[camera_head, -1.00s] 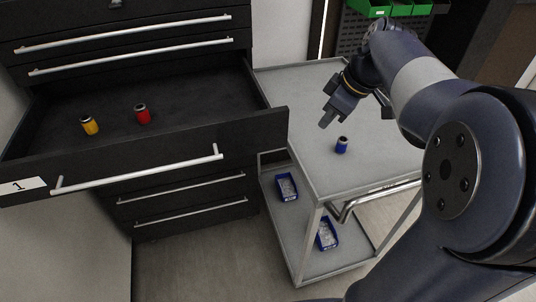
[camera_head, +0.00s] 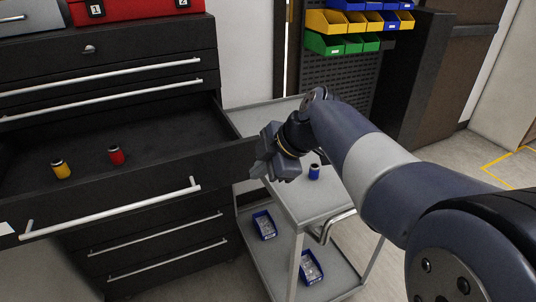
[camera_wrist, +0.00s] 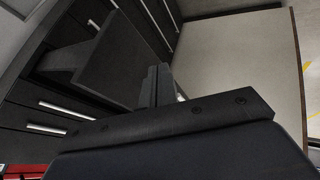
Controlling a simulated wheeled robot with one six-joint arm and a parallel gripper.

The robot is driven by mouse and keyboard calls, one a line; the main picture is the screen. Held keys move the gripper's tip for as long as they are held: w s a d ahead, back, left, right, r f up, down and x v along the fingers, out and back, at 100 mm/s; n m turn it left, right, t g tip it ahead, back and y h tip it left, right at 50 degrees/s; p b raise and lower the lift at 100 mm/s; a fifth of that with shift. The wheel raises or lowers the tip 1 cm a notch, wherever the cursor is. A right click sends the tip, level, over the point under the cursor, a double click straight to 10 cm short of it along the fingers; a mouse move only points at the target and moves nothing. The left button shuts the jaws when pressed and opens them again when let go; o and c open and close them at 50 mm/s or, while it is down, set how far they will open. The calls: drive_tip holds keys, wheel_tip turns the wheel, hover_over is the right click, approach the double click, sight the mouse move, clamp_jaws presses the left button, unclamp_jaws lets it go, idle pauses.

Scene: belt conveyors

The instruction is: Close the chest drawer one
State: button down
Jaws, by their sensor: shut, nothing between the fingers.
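The black chest drawer one (camera_head: 120,190) is pulled out, with a long silver handle (camera_head: 112,211) on its front and part of a white label at the left edge of the head view. A yellow can (camera_head: 61,169) and a red can (camera_head: 116,155) stand upright inside it. My gripper (camera_head: 262,172) is shut and empty, just right of the drawer front's right end and above the grey cart. In the wrist view, my gripper (camera_wrist: 157,85) shows in front of a dark drawer panel (camera_wrist: 105,62). Whether it touches the drawer cannot be told.
A grey cart (camera_head: 312,211) stands right of the chest, with a blue can (camera_head: 314,172) on top and blue bins (camera_head: 264,225) on its lower shelf. A red box (camera_head: 130,10) sits on the chest. Coloured bins (camera_head: 327,22) hang on a pegboard behind.

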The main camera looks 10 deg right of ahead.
sight(237, 172)
drive_tip(key=w, duration=0.1)
drive_tip(key=w+a+f, duration=0.1)
drive_tip(key=w+p, duration=0.1)
drive_tip(key=shift+a+f, duration=0.35)
drive_tip(key=shift+w+a, duration=0.15)
drive_tip(key=shift+w, duration=0.7)
drive_tip(key=shift+w, duration=0.1)
